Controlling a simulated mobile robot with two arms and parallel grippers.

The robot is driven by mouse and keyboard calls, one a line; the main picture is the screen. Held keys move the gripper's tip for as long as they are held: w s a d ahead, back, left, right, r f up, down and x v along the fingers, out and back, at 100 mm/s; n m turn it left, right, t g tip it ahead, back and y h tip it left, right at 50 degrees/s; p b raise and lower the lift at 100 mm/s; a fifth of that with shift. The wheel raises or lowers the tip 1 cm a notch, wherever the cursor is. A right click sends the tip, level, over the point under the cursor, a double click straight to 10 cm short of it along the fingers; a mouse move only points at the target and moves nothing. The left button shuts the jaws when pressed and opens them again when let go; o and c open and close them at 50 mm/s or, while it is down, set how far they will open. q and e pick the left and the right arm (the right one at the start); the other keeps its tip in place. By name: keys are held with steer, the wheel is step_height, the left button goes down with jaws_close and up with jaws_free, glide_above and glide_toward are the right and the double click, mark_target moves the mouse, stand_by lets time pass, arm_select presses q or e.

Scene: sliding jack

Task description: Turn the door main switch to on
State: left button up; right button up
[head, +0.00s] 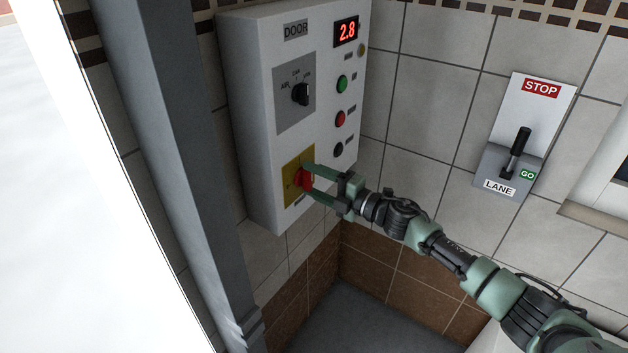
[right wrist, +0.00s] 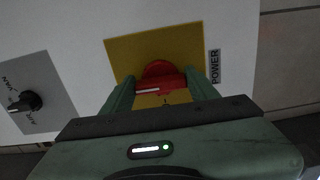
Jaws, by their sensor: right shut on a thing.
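The door control box (head: 250,110) is a white panel on the tiled wall, labelled DOOR. The main switch is a red rotary knob (head: 304,180) on a yellow plate (head: 291,196) low on the panel. In the right wrist view the red knob (right wrist: 160,78) sits on the yellow plate (right wrist: 125,52) beside a POWER label. My right gripper (head: 308,180) has one finger on each side of the knob and is shut on it; it also shows in the right wrist view (right wrist: 162,92). The fingers and palm hide part of the knob and plate. My left gripper is not in view.
A black selector knob (head: 301,94) and a red 2.8 display (head: 346,31) are above. Green (head: 342,84), red (head: 341,118) and black (head: 338,150) buttons line the panel's right side. A LANE lever (head: 519,142) is at right. A grey post (head: 165,130) stands left.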

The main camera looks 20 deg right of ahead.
steer(key=o, duration=1.4)
steer(key=shift+c, duration=0.2)
steer(key=b+v, duration=0.3)
steer(key=v, duration=0.4)
steer(key=shift+s+d, duration=0.3)
